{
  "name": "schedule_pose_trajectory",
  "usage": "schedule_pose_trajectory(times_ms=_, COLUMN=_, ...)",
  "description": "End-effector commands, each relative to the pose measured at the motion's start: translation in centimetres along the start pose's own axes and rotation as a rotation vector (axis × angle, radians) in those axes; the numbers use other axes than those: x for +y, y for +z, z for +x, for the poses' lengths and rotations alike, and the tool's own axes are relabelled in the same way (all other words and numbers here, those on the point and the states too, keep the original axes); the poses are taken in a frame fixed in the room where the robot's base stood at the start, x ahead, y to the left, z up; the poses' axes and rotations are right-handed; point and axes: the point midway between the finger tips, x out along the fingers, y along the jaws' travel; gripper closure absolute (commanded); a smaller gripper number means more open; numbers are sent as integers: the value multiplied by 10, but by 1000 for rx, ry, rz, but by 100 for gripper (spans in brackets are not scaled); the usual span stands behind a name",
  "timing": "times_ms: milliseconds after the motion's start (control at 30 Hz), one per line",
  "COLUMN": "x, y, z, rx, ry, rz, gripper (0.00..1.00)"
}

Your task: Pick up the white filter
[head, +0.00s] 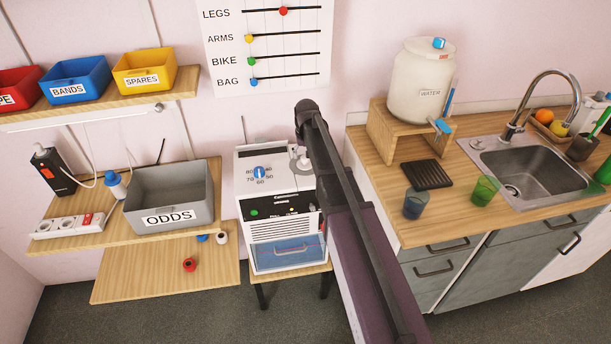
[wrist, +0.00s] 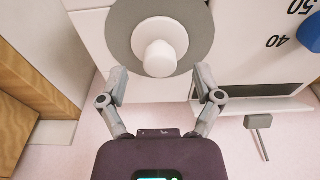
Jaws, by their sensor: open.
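A white knob-like piece (wrist: 158,58), which looks like the white filter, stands in the middle of a grey disc (wrist: 197,28) on top of the white machine. In the head view the grey disc (head: 305,168) is partly hidden by my arm. In the wrist view my gripper (wrist: 160,76) is open, with one finger low on either side of the white piece. The fingers look apart from it, and nothing is held. How high they are above it, I cannot tell. A small white ring-like item (head: 222,238) also lies on the low wooden shelf.
The white machine (head: 245,178) has a blue dial (head: 260,172) left of the disc. A grey ODDS bin (head: 180,195) stands on the shelf to the left. The counter (head: 390,150) on the right holds a water container (head: 422,80) and cups. A red ring-like item (head: 189,264) lies low left.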

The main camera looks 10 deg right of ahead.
Motion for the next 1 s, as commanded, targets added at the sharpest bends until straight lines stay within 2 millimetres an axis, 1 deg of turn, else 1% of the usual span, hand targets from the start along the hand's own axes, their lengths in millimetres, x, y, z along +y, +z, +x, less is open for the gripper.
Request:
schedule_pose_trajectory(times_ms=33, x=0, y=0, z=8, rx=0, ry=0, rz=0, gripper=17)
schedule_pose_trajectory(times_ms=100, x=0, y=0, z=13, rx=0, ry=0, rz=0, gripper=17)
schedule_pose_trajectory(times_ms=300, x=0, y=0, z=22, rx=0, ry=0, rz=0, gripper=17)
schedule_pose_trajectory(times_ms=967, x=-1, y=0, z=22, rx=0, ry=0, rz=-1, gripper=17)
schedule_pose_trajectory(times_ms=1000, x=-1, y=0, z=22, rx=0, ry=0, rz=-1, gripper=22)
